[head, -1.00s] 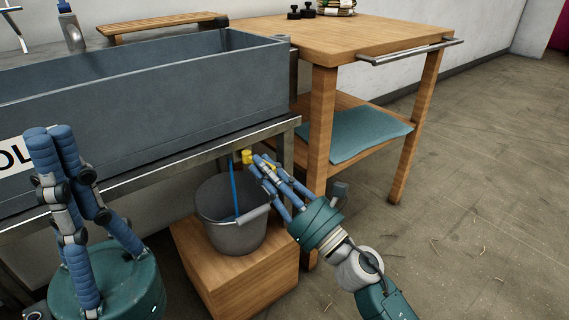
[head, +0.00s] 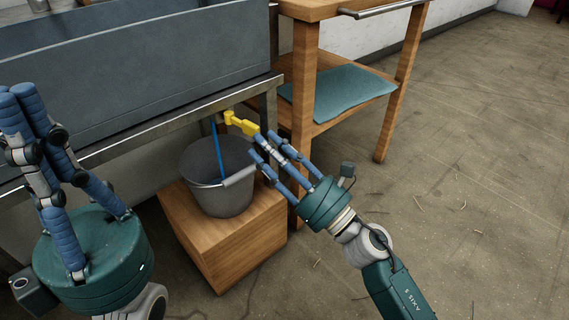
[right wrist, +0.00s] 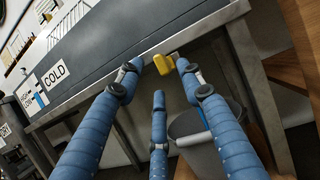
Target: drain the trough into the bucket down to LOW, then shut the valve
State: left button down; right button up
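The grey trough (head: 130,75) stands on a metal-framed stand. The yellow valve handle (head: 240,123) sticks out below the trough's right end. A thin blue stream (head: 218,150) runs down from beside it into the grey bucket (head: 222,196). My right gripper (head: 267,150) is open, its fingertips close to the handle. In the right wrist view the yellow handle (right wrist: 164,64) shows between and just beyond the outer fingertips; contact cannot be told. My left gripper (head: 15,93) is open and empty, in front of the trough's left part.
The bucket stands on a wooden block (head: 205,243). A wooden table (head: 305,120) with a teal mat (head: 340,92) on its lower shelf stands close on the right. The trough carries a COLD sign (right wrist: 57,73). The floor at right is clear.

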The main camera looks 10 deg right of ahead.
jog(key=v, duration=0.6)
dwell(7.4)
